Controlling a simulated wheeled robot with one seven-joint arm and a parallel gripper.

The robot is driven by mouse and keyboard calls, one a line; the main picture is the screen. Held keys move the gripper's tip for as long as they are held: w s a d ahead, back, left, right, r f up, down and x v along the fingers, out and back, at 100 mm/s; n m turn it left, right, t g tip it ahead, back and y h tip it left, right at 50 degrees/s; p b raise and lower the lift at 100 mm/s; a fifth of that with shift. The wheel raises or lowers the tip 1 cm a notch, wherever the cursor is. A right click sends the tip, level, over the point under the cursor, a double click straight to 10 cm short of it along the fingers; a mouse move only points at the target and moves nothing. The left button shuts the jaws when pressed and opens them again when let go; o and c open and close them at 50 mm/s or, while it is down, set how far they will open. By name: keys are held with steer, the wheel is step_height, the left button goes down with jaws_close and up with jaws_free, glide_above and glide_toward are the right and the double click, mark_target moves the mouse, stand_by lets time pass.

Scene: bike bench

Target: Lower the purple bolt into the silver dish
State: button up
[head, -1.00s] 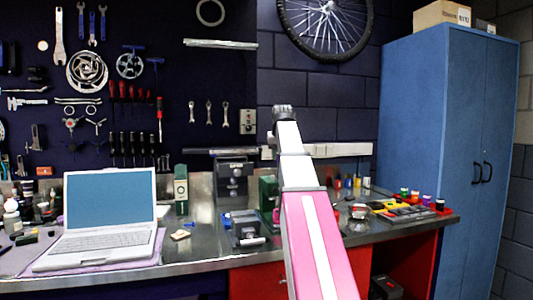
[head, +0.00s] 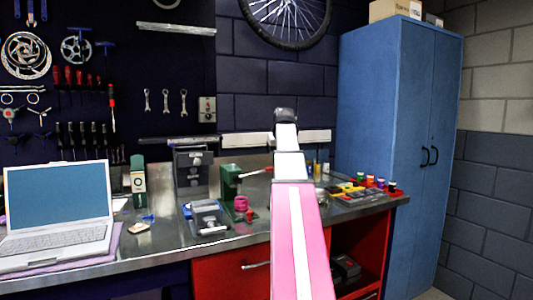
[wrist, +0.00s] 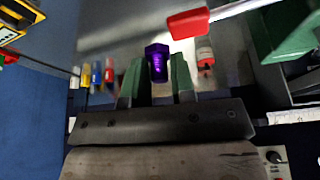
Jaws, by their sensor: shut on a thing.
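The purple bolt (wrist: 157,63) stands between the two green fingers of my gripper (wrist: 157,75) in the wrist view. The gripper is shut on it, and the bolt's head shows above the fingertips. In the head view my arm reaches out over the bench, with its dark end (head: 285,115) in front of the wall; the fingers and bolt cannot be made out there.
A red-ended handle (wrist: 188,22) lies near the bolt in the wrist view. A blue cabinet (head: 385,130) stands at right.

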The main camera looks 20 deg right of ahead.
steer(key=s+d+f, duration=0.2)
steer(key=d+f, duration=0.1)
steer(key=d, duration=0.3)
steer(key=s+d+f, duration=0.2)
steer(key=d+f, duration=0.1)
steer(key=d, duration=0.3)
steer(key=s+d+f, duration=0.2)
steer(key=d+f, duration=0.1)
steer(key=d, duration=0.3)
steer(key=shift+d+f, duration=0.1)
jaws_close()
steer(key=shift+f, duration=0.15)
steer(key=shift+f, duration=0.75)
steer(key=shift+f, duration=1.8)
stand_by(1.2)
steer(key=o, duration=1)
jaws_free()
steer(key=shift+c, duration=0.2)
steer(key=v, duration=1)
steer(key=shift+s+r, duration=0.2)
steer(key=shift+r, duration=0.15)
